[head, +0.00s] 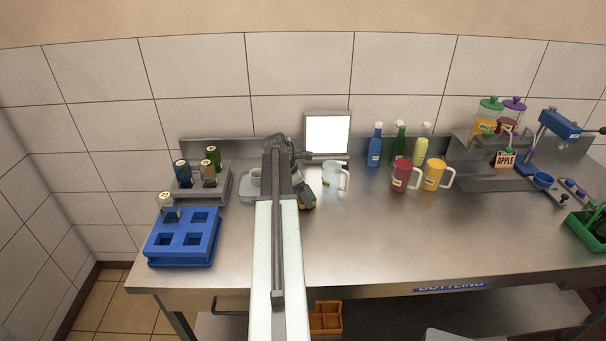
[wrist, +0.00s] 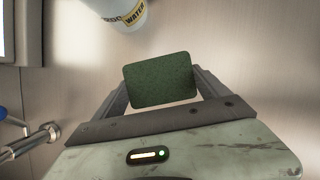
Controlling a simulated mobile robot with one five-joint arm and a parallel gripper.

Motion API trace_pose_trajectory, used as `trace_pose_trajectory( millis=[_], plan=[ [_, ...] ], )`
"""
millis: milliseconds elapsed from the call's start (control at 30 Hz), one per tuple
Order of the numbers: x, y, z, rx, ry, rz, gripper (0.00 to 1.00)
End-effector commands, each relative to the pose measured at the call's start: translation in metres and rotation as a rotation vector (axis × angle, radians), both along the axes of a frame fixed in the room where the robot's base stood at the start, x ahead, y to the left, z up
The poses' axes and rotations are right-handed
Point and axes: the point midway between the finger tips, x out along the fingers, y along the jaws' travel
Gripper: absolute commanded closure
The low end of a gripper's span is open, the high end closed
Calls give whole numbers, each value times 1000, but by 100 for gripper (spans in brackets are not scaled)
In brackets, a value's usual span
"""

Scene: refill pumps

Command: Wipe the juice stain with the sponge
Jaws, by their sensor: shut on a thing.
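My gripper (wrist: 160,88) is shut on a dark green sponge (wrist: 160,78), a rounded block held between its two fingers in the wrist view. In the head view my arm reaches over the steel bench and hides most of the gripper. A small yellow and dark piece (head: 307,197) shows beside the arm's end there, and I cannot tell whether it is the sponge. I cannot make out a juice stain in either view; it may be hidden by my arm or the sponge.
A white pitcher (head: 331,177) stands just right of my gripper; its WATER label (wrist: 133,14) shows in the wrist view. A blue rack (head: 183,257) is left. Bottles (head: 375,148), a red pitcher (head: 401,177) and a yellow pitcher (head: 432,176) are right. The bench front is clear.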

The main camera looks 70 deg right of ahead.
Motion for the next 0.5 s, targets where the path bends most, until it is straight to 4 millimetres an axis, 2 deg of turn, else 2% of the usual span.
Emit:
trace_pose_trajectory(
  millis=[267, 300, 500],
  plan=[
    [-9, 11, -1, 8, -10, -11, 48],
    [-17, 6, -1, 9, -11, -22, 48],
    [-10, -3, -1, 10, -12, -15, 48]
  ],
)
